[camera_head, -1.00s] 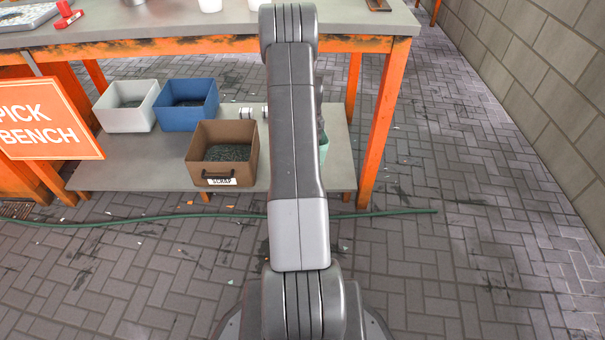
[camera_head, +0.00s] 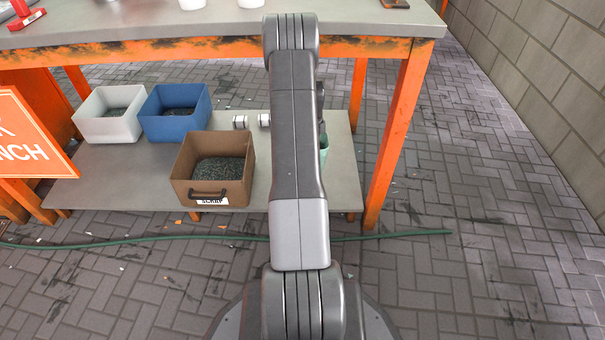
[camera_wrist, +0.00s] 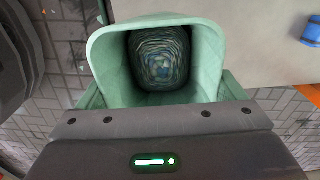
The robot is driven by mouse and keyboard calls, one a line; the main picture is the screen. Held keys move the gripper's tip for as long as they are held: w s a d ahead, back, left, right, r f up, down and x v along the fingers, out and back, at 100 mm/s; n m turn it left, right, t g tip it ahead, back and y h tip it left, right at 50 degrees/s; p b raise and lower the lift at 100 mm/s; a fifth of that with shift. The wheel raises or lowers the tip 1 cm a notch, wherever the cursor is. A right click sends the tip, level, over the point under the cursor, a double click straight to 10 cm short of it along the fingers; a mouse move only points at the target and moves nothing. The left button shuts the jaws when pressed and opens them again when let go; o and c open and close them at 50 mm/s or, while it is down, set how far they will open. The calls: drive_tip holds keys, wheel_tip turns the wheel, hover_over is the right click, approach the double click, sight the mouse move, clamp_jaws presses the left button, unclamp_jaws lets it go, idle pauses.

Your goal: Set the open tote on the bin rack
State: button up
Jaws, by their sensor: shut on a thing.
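The open tote is pale green (camera_wrist: 208,72) and fills the middle of the wrist view, with its mouth toward the camera. A dark, speckled mass shows inside it. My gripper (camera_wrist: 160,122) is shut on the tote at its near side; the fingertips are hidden. In the head view, only a sliver of the green tote (camera_head: 324,148) shows to the right of my arm, over or near the lower shelf. My arm hides the gripper there. I cannot tell which structure is the bin rack.
An orange-framed bench (camera_head: 390,140) has a grey lower shelf (camera_head: 110,180) bearing a white bin (camera_head: 108,128), a blue bin (camera_head: 175,127) and a brown scrap bin (camera_head: 232,188). A green hose (camera_head: 130,240) crosses the floor. Paving on the right is open up to a block wall (camera_head: 540,90).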

drive_tip(key=f+b, duration=0.1)
drive_tip(key=f, duration=0.2)
drive_tip(key=f+b, duration=0.1)
drive_tip(key=f, duration=0.2)
drive_tip(key=f+b, duration=0.2)
drive_tip(key=f, duration=0.2)
drive_tip(key=shift+w, duration=0.3)
drive_tip(key=o, duration=1.4)
drive_tip(key=shift+f, duration=0.1)
drive_tip(key=shift+c, duration=0.2)
wheel_tip(320, 180, up, 8)
drive_tip(key=p, duration=0.3)
drive_tip(key=shift+f, duration=0.1)
